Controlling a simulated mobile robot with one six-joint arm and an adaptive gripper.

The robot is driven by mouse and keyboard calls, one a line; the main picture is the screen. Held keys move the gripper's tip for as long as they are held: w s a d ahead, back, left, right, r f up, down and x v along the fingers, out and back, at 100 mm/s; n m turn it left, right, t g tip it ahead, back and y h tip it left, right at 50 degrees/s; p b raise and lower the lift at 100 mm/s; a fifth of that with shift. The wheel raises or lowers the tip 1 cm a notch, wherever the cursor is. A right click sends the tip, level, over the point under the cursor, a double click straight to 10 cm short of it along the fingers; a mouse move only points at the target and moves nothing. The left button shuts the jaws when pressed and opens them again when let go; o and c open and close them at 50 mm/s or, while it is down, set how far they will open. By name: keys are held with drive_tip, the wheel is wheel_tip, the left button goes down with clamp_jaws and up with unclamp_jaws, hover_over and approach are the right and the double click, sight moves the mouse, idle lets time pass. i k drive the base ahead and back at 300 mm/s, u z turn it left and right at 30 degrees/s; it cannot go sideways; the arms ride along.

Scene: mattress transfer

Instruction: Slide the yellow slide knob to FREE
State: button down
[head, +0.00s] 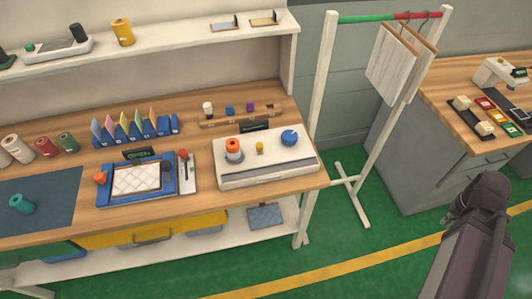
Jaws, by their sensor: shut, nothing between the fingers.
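A small yellow knob (259,148) stands on the top face of a white control box (290,165) near the right end of the wooden workbench. It sits between an orange-topped round button (233,149) on its left and a blue round knob (289,137) on its right. No FREE mark is readable at this size, so I cannot tell the knob's position along its slide. My dark arm shows at the lower right, away from the bench. My gripper is not in view.
Left of the box are a blue-framed tray (165,191) and a small sign (139,153) that seems to read OPEN. A rack with hanging boards (392,63) stands beside the bench's right end. Green floor (345,240) lies clear between the bench and my arm.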

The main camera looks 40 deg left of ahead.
sight(259, 145)
drive_tip(key=z, duration=0.1)
drive_tip(key=k, duration=1.8)
drive_tip(key=u, duration=0.65)
drive_tip(key=i, duration=1)
drive_tip(key=u, duration=0.1)
